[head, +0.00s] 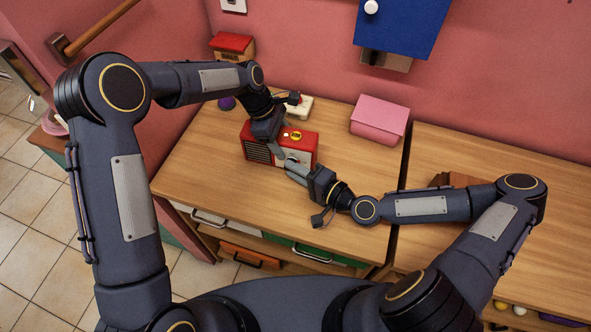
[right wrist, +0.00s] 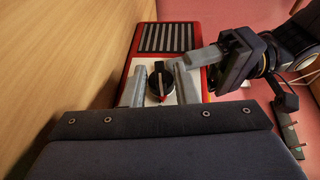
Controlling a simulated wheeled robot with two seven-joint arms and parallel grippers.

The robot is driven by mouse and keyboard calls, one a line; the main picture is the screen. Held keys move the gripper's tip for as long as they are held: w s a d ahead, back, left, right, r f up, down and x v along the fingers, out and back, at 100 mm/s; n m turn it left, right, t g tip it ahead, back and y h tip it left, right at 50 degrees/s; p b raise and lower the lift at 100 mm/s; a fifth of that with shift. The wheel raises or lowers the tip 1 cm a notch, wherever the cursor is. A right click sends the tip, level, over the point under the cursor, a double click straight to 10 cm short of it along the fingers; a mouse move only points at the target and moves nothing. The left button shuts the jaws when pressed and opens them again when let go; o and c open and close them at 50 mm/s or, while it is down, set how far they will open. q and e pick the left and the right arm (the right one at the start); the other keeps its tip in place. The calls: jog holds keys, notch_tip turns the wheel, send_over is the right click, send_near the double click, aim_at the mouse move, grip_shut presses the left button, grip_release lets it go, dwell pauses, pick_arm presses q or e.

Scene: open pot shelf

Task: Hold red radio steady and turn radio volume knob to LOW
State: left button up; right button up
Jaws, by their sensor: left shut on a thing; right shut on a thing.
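The red radio (head: 258,150) stands on the wooden table, with a dark grille and a white panel on its front. It fills the middle of the right wrist view (right wrist: 129,61). My left gripper (head: 277,152) comes down from above and is shut on the radio's body; its finger also shows at the radio's edge in the right wrist view (right wrist: 208,58). The black volume knob (right wrist: 160,87) with a red mark sits on the white panel. My right gripper (right wrist: 160,84) is shut on the knob, one finger on each side. I cannot read the knob's setting labels.
A white box with a red knob (head: 299,106) is behind the radio. A pink box (head: 379,120) stands to its right. A red-topped box (head: 232,45) is at the back left. A blue cabinet (head: 403,25) hangs above. The table front is clear.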

jog(key=shift+f, duration=0.1)
jog(key=o, duration=1)
jog(key=shift+d, duration=0.1)
jog(key=v, duration=1.2)
